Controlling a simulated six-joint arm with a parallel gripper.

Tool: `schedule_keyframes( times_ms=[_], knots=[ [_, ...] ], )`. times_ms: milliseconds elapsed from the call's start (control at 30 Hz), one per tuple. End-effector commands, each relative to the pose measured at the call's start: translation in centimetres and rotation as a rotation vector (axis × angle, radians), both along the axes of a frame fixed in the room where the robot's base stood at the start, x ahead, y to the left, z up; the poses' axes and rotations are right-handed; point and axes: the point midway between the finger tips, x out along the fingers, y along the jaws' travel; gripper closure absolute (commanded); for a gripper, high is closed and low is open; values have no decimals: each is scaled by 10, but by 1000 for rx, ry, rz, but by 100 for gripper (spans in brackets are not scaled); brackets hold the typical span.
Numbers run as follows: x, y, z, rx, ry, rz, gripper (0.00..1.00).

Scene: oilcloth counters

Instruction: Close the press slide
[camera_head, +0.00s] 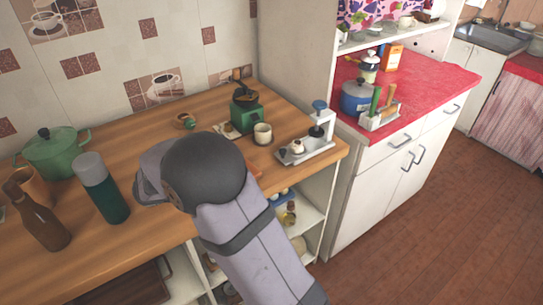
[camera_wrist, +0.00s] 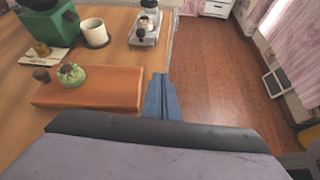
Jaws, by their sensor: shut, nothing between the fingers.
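The press appears to be the small white-grey device (camera_head: 305,149) at the right end of the wooden counter. In the wrist view the device (camera_wrist: 146,34) stands at the top, partly cut off by the frame edge. I cannot tell which part is the slide or how far it is open. My gripper (camera_wrist: 161,97) shows as blue fingers, shut and empty, beside the right end of a wooden board and apart from the device. In the head view my arm hides the gripper.
A wooden board (camera_wrist: 95,92) bears a green item (camera_wrist: 71,76). A cup (camera_head: 262,134) and a green grinder (camera_head: 245,112) stand left of the device. A green bottle (camera_head: 104,190), brown bottle (camera_head: 43,222) and green pot (camera_head: 54,153) stand farther left. The floor (camera_head: 420,225) beyond the counter is clear.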

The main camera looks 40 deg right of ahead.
Motion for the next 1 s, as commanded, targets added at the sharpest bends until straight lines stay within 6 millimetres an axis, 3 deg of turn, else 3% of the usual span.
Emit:
schedule_keyframes(
  times_ms=[100,200,533,767,1000],
  knots=[
    [24,2,12,-100,43,84,100],
    [34,3,19,-143,59,116,100],
    [37,-5,18,-155,64,121,100],
    [40,-33,8,-151,66,119,100],
    [46,-73,-8,-150,66,117,100]
  ],
)
